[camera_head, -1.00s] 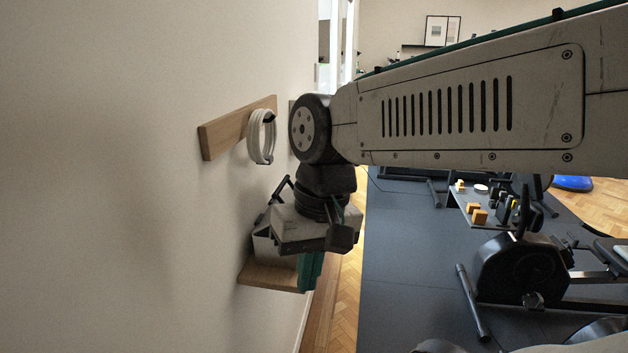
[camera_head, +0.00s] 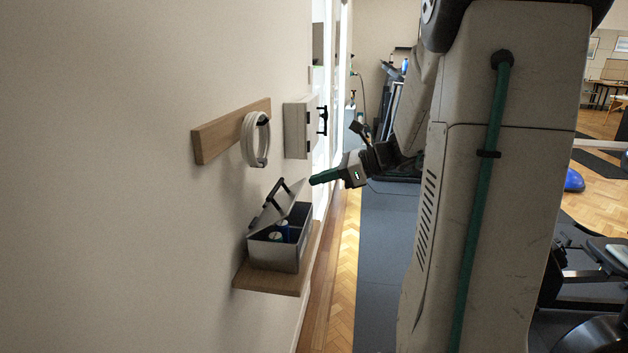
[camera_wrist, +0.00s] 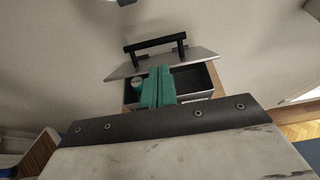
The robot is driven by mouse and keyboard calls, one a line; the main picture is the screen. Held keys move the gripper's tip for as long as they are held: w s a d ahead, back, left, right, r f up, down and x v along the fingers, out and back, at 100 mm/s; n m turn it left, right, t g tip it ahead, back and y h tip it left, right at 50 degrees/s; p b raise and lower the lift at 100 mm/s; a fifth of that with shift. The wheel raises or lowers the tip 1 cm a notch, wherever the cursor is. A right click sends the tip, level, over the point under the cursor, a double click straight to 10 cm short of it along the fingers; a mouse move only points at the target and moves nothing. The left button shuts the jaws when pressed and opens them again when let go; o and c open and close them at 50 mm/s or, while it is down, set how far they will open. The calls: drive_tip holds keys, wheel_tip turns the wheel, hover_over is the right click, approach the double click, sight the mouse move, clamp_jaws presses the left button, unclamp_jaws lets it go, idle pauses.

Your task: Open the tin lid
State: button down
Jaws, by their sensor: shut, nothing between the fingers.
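The grey metal tin (camera_head: 276,255) stands on a small wooden wall shelf (camera_head: 268,282). Its lid (camera_head: 275,208) is raised and tilted up at the back, with a black handle (camera_head: 276,191) on it. Small blue-and-white items (camera_head: 279,233) show inside the tin.
A wooden rail (camera_head: 225,133) with a coiled white cable (camera_head: 255,140) is on the wall above the tin. A pale wall box (camera_head: 299,130) with a black handle is beyond it. Gym equipment stands at the right.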

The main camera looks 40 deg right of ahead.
sight(294, 194)
drive_tip(key=x, duration=0.7)
drive_tip(key=shift+w+a+f, duration=0.15)
drive_tip(key=shift+a, duration=0.05)
drive_tip(key=shift+d, duration=0.1)
